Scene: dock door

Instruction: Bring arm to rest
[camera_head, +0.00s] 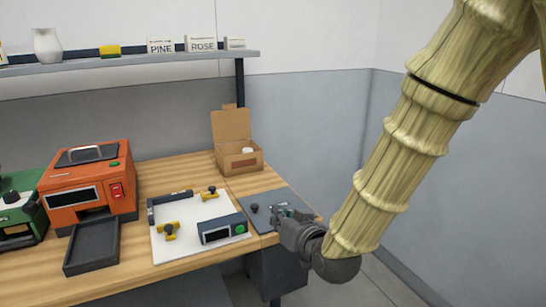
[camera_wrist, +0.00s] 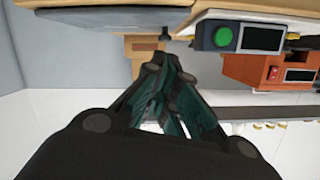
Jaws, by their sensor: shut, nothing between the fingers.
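My gripper (camera_head: 279,212) is at the right end of the wooden bench, over or beside a grey plate (camera_head: 258,199). Its fingers are shut with nothing between them. In the wrist view the dark fingers (camera_wrist: 162,75) come together in the middle of the picture. My arm, in a ribbed yellowish cover, reaches down from the upper right in the head view. I cannot tell whether the gripper touches the plate.
The bench (camera_head: 140,257) holds an orange machine (camera_head: 85,187), a white board (camera_head: 185,247) with a grey device (camera_head: 221,229) and yellow clamps, and an open cardboard box (camera_head: 238,160). A shelf (camera_head: 130,61) runs above. Floor right of the bench is clear.

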